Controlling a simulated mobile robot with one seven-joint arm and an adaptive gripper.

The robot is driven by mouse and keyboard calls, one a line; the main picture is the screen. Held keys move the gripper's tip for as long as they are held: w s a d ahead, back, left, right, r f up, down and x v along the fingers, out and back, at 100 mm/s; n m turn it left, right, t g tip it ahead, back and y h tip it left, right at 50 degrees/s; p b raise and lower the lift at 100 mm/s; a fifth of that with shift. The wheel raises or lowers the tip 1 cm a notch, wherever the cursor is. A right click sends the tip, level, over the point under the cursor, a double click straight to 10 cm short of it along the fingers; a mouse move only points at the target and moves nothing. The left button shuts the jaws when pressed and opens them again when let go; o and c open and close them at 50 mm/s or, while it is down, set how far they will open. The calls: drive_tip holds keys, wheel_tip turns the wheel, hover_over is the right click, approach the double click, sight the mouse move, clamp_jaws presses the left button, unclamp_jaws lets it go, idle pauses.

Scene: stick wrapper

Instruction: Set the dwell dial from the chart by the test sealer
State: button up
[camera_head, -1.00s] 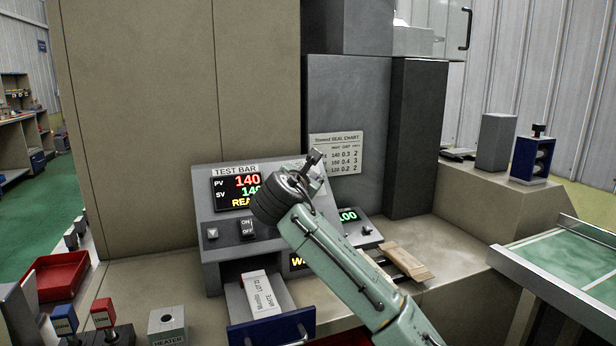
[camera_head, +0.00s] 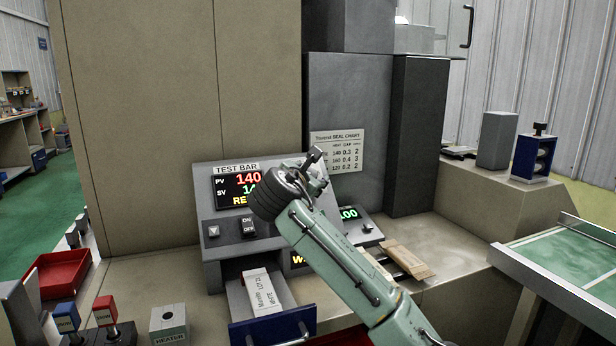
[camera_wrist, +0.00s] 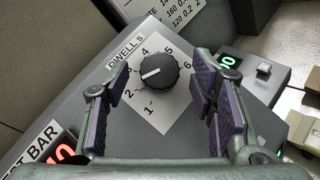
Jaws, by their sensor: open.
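The black dwell dial (camera_wrist: 158,70) sits on a white numbered plate (camera_wrist: 170,109) on the test sealer. Its white mark points left, around 2 to 3; I cannot tell exactly. My gripper (camera_wrist: 160,80) is open, one finger each side of the dial, with gaps to it. In the head view my gripper (camera_head: 313,168) is over the panel and hides the dial. The seal chart (camera_head: 337,150) on the grey wall seems to list 140 with 0.3 and 2, 160 with 0.4 and 3, 120 with 0.2 and 2. The test bar display (camera_head: 237,189) shows PV 140.
An open drawer with a white packet (camera_head: 264,290) is below the panel. A brown packet (camera_head: 407,260) lies to the right. A red tray (camera_head: 62,277) is further left.

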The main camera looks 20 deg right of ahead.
drive_tip(key=v, duration=1.2)
